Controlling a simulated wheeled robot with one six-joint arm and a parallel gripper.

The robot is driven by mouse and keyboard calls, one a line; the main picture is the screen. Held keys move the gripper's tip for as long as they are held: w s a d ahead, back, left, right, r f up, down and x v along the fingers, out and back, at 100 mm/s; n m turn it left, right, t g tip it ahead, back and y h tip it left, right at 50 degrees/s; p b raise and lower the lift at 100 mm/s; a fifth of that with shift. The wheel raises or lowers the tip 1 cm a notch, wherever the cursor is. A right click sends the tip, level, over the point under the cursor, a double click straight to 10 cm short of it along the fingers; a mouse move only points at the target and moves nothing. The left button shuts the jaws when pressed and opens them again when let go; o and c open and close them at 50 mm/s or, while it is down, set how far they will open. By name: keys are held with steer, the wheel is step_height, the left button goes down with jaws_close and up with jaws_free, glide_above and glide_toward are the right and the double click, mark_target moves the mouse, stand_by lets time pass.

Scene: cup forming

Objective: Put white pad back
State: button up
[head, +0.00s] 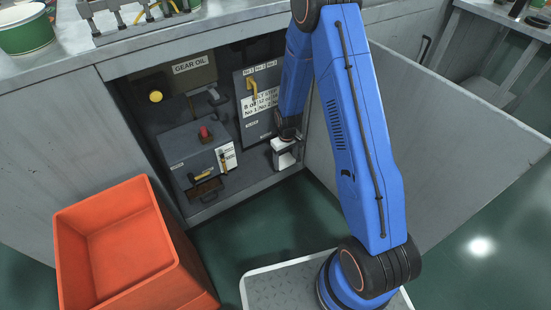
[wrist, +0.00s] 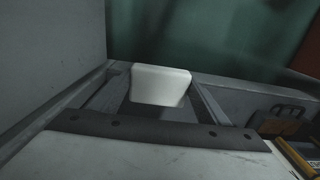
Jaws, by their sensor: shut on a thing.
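The white pad (wrist: 160,85) is a small pale block with rounded edges in the middle of the wrist view. My gripper (wrist: 155,103) is shut on it, with a grey finger along each side. In the head view my gripper (head: 285,152) is low at the right side of the open cabinet, close to its floor edge. The pad is hard to tell from the white gripper body there. Whether the pad touches the surface under it cannot be told.
The open cabinet holds a grey box (head: 202,158) with a red knob and a panel (head: 257,122) with a yellow handle. An open door (head: 430,150) stands right of my arm. An orange crate (head: 125,250) stands at the left. Green floor (head: 235,235) lies before the cabinet.

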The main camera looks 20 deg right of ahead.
steer(key=w, duration=0.2)
steer(key=w+a+f, duration=0.1)
steer(key=w, duration=0.2)
steer(key=w+a+f, duration=0.1)
steer(key=w, duration=0.1)
steer(key=shift+w+a, duration=0.25)
steer(key=shift+f, duration=2.2)
steer(key=shift+w+f, duration=0.25)
steer(key=shift+f, duration=0.05)
steer(key=shift+f, duration=0.1)
steer(key=o, duration=1.4)
